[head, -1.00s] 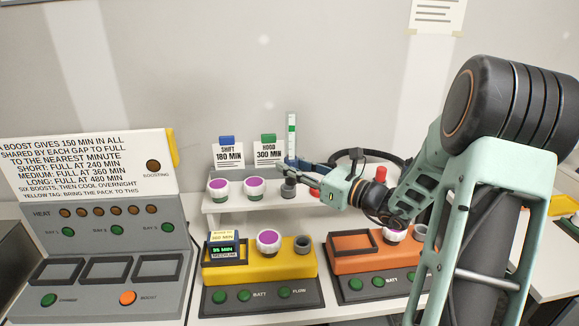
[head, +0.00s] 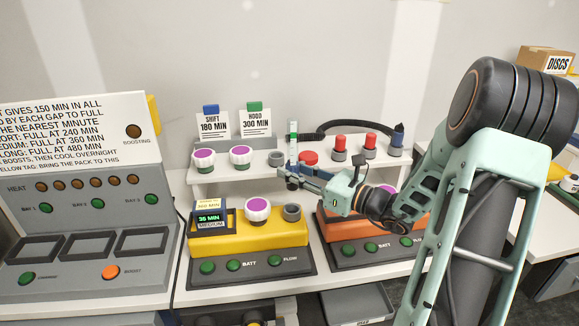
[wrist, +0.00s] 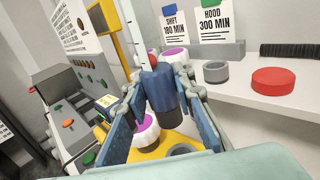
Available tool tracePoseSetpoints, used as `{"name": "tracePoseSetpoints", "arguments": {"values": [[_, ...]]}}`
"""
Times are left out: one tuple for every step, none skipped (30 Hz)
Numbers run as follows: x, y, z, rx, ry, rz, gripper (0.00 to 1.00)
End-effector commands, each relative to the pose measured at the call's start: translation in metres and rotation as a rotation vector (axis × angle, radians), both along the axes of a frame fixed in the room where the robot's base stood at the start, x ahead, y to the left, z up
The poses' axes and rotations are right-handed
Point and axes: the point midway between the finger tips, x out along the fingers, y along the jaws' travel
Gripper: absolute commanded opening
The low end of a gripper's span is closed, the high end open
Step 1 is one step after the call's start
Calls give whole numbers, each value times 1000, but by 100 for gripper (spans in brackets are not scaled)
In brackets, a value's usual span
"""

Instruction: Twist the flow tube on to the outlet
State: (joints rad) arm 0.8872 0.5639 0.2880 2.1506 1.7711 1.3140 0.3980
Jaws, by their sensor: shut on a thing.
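My gripper (head: 296,174) is shut on the flow tube, a clear upright tube with a green band (head: 293,135) and a dark blue collar. In the wrist view the collar (wrist: 160,88) sits between the blue fingers, its darker lower end free below them. The grey ring outlet (head: 292,212) is on the right of the yellow pack's top; it also shows in the wrist view (wrist: 183,150), partly cut off. The tube's lower end is above the outlet, apart from it in the head view. A white cap with purple top (head: 258,208) stands left of the outlet.
Behind is a white shelf (head: 225,184) with purple-topped caps, an empty grey ring (head: 277,158), a red cap (head: 308,157) and several red and blue fittings. An orange pack (head: 335,226) stands right. The grey boost station (head: 90,215) stands left.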

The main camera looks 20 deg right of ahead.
Motion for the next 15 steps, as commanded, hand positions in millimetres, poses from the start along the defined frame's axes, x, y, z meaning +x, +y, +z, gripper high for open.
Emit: {"name": "tracePoseSetpoints", "arguments": {"values": [[0,0,1,1,-1,1,0],[0,0,1,1,-1,1,0],[0,0,1,1,-1,1,0],[0,0,1,1,-1,1,0],[0,0,1,1,-1,1,0],[0,0,1,1,-1,1,0],[0,0,1,1,-1,1,0],[0,0,1,1,-1,1,0],[0,0,2,1,-1,1,0],[0,0,2,1,-1,1,0],[0,1,2,1,-1,1,0],[0,0,-1,1,-1,1,0],[0,0,-2,1,-1,1,0],[0,0,-4,1,-1,1,0],[0,0,-6,1,-1,1,0]]}}
